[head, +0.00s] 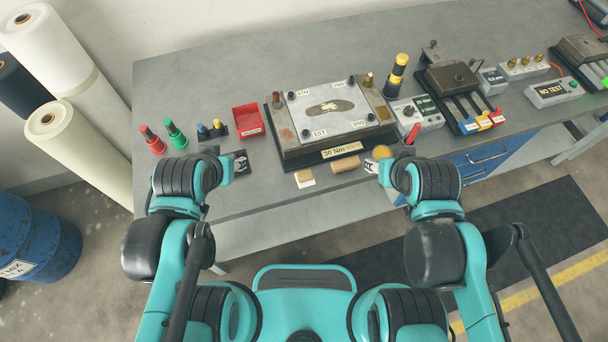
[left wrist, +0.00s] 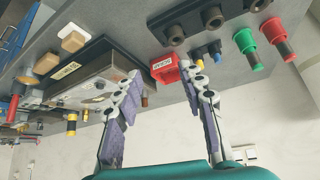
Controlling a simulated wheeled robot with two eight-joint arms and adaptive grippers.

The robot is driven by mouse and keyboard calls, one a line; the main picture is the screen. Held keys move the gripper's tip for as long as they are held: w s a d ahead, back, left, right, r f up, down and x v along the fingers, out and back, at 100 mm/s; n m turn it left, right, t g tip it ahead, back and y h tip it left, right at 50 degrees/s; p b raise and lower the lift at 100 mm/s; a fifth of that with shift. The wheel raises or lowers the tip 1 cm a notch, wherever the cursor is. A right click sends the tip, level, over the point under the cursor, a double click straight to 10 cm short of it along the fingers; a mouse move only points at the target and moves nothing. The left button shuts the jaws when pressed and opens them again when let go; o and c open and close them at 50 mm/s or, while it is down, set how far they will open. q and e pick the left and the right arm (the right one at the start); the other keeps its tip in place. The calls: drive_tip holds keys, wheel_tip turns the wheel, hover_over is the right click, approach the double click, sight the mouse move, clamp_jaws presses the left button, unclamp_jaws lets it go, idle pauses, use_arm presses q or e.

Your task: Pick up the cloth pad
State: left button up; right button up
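A small pale pad with a tan block on top (head: 305,177) lies on the bench near its front edge. It also shows in the left wrist view (left wrist: 73,42); I take it for the cloth pad, though its material is not clear. My left gripper (head: 241,161) is to the left of the pad, apart from it. In the left wrist view its two fingers (left wrist: 160,70) are spread with nothing between them. My right gripper (head: 372,167) is to the right of the pad; its fingers are too small and hidden to judge.
A metal mould plate (head: 312,125) on a dark base stands behind the pad. A tan roll-like block (head: 345,164) lies right of it. A red bin (head: 248,121) and green and red plugs (head: 176,134) stand left. A counter box (head: 418,114) stands right.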

use_arm(q)
drive_tip(key=shift+o, duration=1.2)
drive_tip(key=m+g+p, duration=0.7)
drive_tip(key=m, duration=0.7)
hover_over(305, 174)
wheel_tip(305, 174, down, 6)
drive_tip(key=shift+a+r, duration=0.1)
drive_tip(key=shift+r, duration=0.1)
drive_tip(key=shift+d+f, duration=0.2)
drive_tip(key=shift+f, duration=0.05)
wheel_tip(305, 174, down, 8)
drive_tip(key=b, duration=0.3)
drive_tip(key=shift+a, duration=0.1)
drive_tip(key=shift+r, duration=0.1)
clamp_jaws()
